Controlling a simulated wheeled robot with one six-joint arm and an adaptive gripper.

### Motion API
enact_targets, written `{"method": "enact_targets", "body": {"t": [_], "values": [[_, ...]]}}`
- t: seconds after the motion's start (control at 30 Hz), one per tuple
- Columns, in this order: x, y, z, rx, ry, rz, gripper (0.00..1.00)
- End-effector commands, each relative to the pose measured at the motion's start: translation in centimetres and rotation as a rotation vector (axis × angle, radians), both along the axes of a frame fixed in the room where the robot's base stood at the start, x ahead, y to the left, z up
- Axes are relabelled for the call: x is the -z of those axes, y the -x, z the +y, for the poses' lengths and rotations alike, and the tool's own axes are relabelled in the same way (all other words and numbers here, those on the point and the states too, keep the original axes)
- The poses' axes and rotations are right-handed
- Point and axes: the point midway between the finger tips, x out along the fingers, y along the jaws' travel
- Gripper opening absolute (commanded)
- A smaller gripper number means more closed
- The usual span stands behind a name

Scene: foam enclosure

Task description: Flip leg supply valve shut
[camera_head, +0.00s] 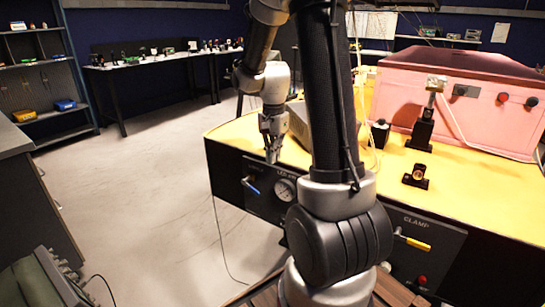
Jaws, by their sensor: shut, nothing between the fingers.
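The leg supply valve (251,186) has a blue lever and sits on the front face of the yellow-topped bench, at the left of a dark panel. Its lever slants down to the right. A label starting with "LEG" shows on that panel, partly cut off by my arm. A round gauge (285,190) is right of the lever. My gripper (272,158) points down, shut and empty, above and slightly right of the lever, by the bench's front edge. It appears apart from the lever, but the depth gap is hard to tell.
A "CLAMP" panel on the right has a yellow lever (415,243) and a red button (423,280). A pink foam enclosure (460,95) and black fixtures (416,177) stand on the yellow bench top (470,190). Open floor (150,190) lies to the left.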

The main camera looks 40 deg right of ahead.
Motion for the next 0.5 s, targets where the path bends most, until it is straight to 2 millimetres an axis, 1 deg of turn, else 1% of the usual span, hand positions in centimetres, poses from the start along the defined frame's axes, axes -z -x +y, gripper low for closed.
{"method": "enact_targets", "body": {"t": [0.07, 0.17, 0.2, 0.27, 0.37, 0.5], "values": [[0.0, 0.0, -0.1, 0.001, 0.0, 0.0, 0.0], [-0.3, 0.5, -1.1, 0.03, 0.002, -0.007, 0.0], [-0.5, 1.0, -1.8, 0.062, -0.005, -0.015, 0.0], [-0.6, 2.0, -2.1, 0.138, -0.046, -0.053, 0.0], [-0.5, 2.0, -1.4, 0.168, -0.116, -0.154, 0.0], [-0.3, 1.0, -0.1, 0.124, -0.157, -0.291, 0.0]]}}
